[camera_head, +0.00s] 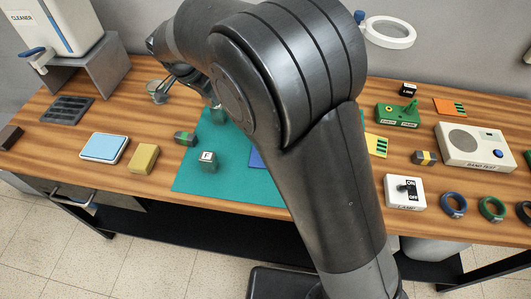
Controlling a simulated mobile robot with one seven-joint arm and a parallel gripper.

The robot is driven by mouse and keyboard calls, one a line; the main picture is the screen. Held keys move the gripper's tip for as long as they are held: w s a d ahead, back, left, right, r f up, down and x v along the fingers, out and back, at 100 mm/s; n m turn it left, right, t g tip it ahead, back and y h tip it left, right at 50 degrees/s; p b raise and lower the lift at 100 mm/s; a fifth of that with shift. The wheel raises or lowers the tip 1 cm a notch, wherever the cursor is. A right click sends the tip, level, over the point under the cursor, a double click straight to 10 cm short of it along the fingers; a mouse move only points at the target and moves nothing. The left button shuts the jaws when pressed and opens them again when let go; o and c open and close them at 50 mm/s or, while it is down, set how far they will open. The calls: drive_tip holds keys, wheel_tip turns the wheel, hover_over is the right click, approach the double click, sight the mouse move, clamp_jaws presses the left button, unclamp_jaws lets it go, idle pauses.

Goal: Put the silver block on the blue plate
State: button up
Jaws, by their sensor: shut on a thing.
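A grey, silvery block (207,160) with a white label marked F shows on the green mat (205,185). A blue plate-like piece (256,159) lies on the mat to its right, mostly hidden behind my arm. My gripper (186,79) is partly in view at the far side of the table, left of my arm's elbow. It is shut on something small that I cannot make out. A greyish-green block (218,115) shows beside the elbow, partly covered; I cannot tell whether it is held.
A light blue pad (103,147), a yellow block (144,158) and a dark green block (185,138) lie to the left. A round metal dish (157,92) stands close to my gripper. A lamp switch (404,191) and a tester box (476,145) stand on the right.

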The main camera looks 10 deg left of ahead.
drive_tip(key=s+d+m+g+h, duration=0.1)
drive_tip(key=s+d+m, duration=0.25)
drive_tip(key=d, duration=0.65)
drive_tip(key=s+d+m+g+h, duration=0.1)
drive_tip(key=s+d+m+g, duration=0.1)
drive_tip(key=d+m, duration=0.5)
drive_tip(key=s+d+m+g+h, duration=0.1)
drive_tip(key=s+d+m, duration=0.15)
drive_tip(key=d, duration=0.95)
drive_tip(key=a+f, duration=0.2)
drive_tip(key=a, duration=0.1)
drive_tip(key=a+f, duration=0.2)
drive_tip(key=a, duration=0.2)
drive_tip(key=a+f, duration=0.3)
drive_tip(key=a, duration=0.1)
drive_tip(key=shift+w+a, duration=0.25)
drive_tip(key=shift+a+f, duration=0.1)
drive_tip(key=shift+f, duration=2)
drive_tip(key=shift+f, duration=0.15)
drive_tip(key=o, duration=1)
drive_tip(key=shift+o, duration=0.2)
drive_tip(key=v, duration=1.2)
drive_tip(key=shift+r, duration=0.25)
